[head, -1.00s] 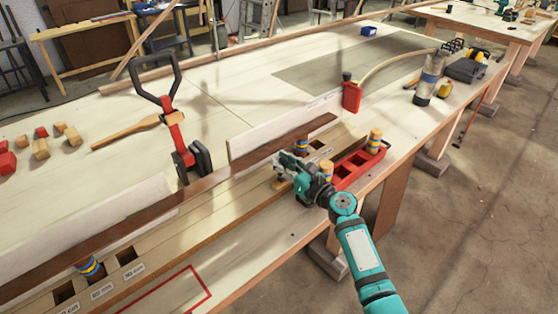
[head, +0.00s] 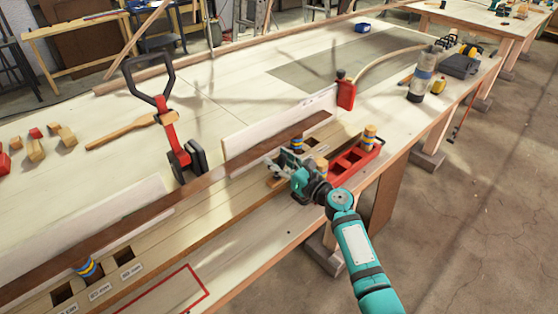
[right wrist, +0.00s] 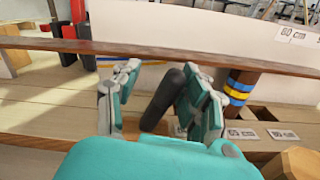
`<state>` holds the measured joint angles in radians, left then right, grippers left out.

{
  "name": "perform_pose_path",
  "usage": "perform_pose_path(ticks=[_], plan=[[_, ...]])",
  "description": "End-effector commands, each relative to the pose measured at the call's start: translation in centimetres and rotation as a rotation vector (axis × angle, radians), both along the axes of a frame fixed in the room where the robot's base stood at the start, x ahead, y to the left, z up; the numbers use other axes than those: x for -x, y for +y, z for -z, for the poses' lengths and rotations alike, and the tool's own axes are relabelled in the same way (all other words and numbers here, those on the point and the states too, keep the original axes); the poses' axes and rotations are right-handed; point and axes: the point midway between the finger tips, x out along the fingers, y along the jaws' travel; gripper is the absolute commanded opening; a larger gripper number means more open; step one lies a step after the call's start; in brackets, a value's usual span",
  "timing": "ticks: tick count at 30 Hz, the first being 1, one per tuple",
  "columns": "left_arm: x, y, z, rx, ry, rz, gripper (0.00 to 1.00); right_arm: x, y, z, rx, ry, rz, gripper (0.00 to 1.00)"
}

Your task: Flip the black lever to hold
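A black lever (right wrist: 166,98) shows in the right wrist view as a tilted dark rounded bar. It stands between the two fingers of my right gripper (right wrist: 160,98), closer to the right finger. A gap shows on its left side; whether it touches the right finger I cannot tell. In the head view my right gripper (head: 286,164) is low over the slotted wooden board (head: 205,205), and the lever cannot be made out there. My left gripper is not in view.
A dark lath (head: 130,216) runs along the board, with a blue-and-yellow striped peg (head: 297,145) near my gripper. A red tray (head: 350,163) with pegs stands to the right. A red tool with a black handle (head: 177,130) stands at left. Pale upright strips stand behind the lath.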

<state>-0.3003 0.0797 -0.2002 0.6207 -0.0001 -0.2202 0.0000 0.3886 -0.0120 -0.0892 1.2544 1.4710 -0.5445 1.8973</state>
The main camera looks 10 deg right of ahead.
Motion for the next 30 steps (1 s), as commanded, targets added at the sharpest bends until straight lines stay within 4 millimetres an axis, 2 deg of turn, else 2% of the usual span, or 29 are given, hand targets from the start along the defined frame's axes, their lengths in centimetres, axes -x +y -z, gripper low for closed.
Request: perform_pose_path(ticks=[6,10,21,25,30], plan=[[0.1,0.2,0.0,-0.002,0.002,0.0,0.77,0.1,-0.1,-0.1,0.0,-0.001,0.0,0.42],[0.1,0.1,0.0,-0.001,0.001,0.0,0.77,1.0,-0.8,0.0,0.0,-0.001,0.001,0.42],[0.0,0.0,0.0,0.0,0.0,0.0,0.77,7.1,-5.2,0.1,0.002,0.001,0.002,0.42],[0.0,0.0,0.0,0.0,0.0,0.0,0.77,8.7,-6.3,0.1,0.001,0.001,0.001,0.42],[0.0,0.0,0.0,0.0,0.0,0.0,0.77,9.6,-7.1,0.0,0.001,0.001,0.0,0.42]])
